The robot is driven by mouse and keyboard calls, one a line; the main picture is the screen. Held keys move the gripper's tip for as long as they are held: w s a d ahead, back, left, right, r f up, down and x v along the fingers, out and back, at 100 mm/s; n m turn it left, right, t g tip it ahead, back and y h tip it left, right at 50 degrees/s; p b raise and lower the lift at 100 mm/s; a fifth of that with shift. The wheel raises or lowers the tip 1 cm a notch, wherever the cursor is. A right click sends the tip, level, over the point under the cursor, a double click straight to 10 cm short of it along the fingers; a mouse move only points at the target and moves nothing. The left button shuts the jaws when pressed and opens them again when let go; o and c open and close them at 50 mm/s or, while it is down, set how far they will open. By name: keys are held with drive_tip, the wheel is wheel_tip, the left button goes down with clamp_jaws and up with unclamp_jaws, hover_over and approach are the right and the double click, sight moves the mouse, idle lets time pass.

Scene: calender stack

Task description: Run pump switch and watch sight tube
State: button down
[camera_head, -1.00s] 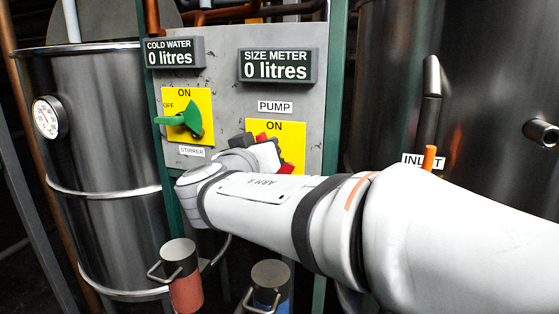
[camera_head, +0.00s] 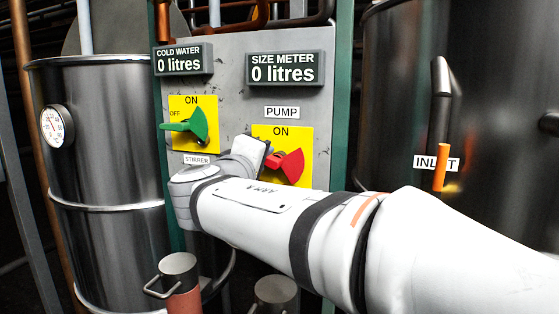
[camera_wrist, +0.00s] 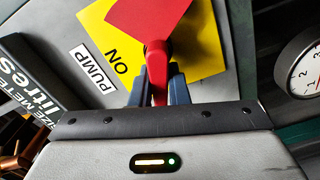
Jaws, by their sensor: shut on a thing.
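The red pump switch (camera_head: 290,164) sits on a yellow plate (camera_head: 299,135) marked ON, under the PUMP label (camera_head: 282,112). Its lever points left in the head view. My gripper (camera_head: 262,158) is at this lever, its fingers partly hidden by my wrist. In the wrist view the blue-grey fingers of my gripper (camera_wrist: 158,88) are shut on the narrow red lever (camera_wrist: 157,62), one on each side. The size meter (camera_head: 285,69) above reads 0 litres. I cannot pick out a sight tube.
A green stirrer switch (camera_head: 190,124) points left to OFF, close beside my wrist. The cold water display (camera_head: 184,59) reads 0 litres. A steel tank with a dial (camera_head: 57,125) stands left. An orange handle (camera_head: 441,166) is by the INLET label. A red canister (camera_head: 181,290) is below.

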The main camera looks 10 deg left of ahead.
drive_tip(key=shift+a+f+n, duration=0.1)
drive_tip(key=shift+f+n, duration=0.15)
drive_tip(key=shift+n, duration=0.65)
drive_tip(key=shift+f+n, duration=0.25)
drive_tip(key=shift+n, duration=0.65)
drive_tip(key=c, duration=1.4)
unclamp_jaws()
drive_tip(key=s, duration=0.7)
drive_tip(key=shift+s+a, duration=0.3)
drive_tip(key=shift+s, duration=0.1)
